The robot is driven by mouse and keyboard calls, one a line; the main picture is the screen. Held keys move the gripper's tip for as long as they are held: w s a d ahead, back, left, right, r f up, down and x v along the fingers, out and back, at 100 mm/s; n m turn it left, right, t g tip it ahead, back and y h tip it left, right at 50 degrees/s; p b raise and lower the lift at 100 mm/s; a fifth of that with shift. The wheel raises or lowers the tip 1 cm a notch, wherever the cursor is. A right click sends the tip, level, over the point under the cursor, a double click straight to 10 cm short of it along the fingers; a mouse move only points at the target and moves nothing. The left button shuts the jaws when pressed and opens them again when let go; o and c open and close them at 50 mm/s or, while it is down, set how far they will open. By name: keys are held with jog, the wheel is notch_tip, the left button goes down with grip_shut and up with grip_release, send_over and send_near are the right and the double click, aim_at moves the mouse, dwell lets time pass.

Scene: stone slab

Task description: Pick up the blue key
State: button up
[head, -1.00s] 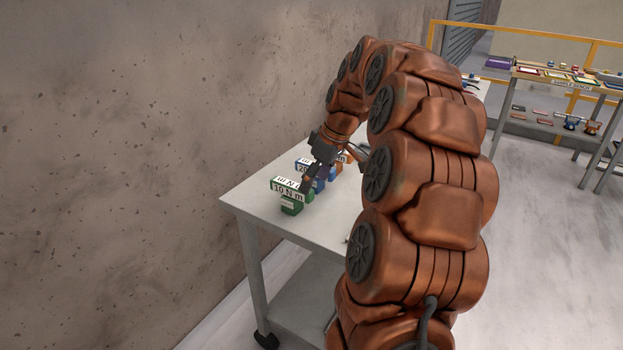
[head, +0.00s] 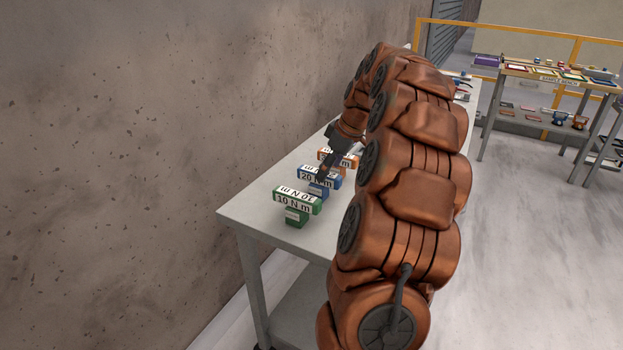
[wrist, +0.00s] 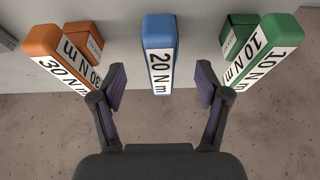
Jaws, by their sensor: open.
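The blue key (head: 334,181), labelled 20 N m, is a chunky bar with a smaller block at its near side, on the grey table (head: 256,213). It lies between a green key (head: 308,205) marked 10 N m and an orange key (head: 349,161) marked 30 N m. My gripper (head: 325,173) is at the blue key and partly covers it. In the wrist view my gripper (wrist: 160,78) is open, one finger on each side of the blue key (wrist: 159,32), with gaps on both sides. Exact height above it is unclear.
The orange key (wrist: 48,47) and green key (wrist: 272,45) stand outside my fingers in the wrist view, fairly near them. A concrete wall (head: 130,130) runs along the table's left side. A workbench (head: 560,78) with several items stands far right.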

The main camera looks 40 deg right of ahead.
aim_at(316, 185)
jog(key=shift+w+a+x, duration=0.1)
jog(key=shift+x, duration=0.75)
jog(key=shift+w+a+x, duration=0.1)
jog(key=shift+w+x, duration=0.05)
jog(key=shift+x, duration=0.75)
jog(key=x, duration=0.2)
jog(key=p+x, duration=0.1)
jog(key=x, duration=0.1)
jog(key=shift+w+r, duration=0.2)
jog(key=shift+w, duration=0.05)
jog(key=shift+c, duration=0.2)
grip_shut()
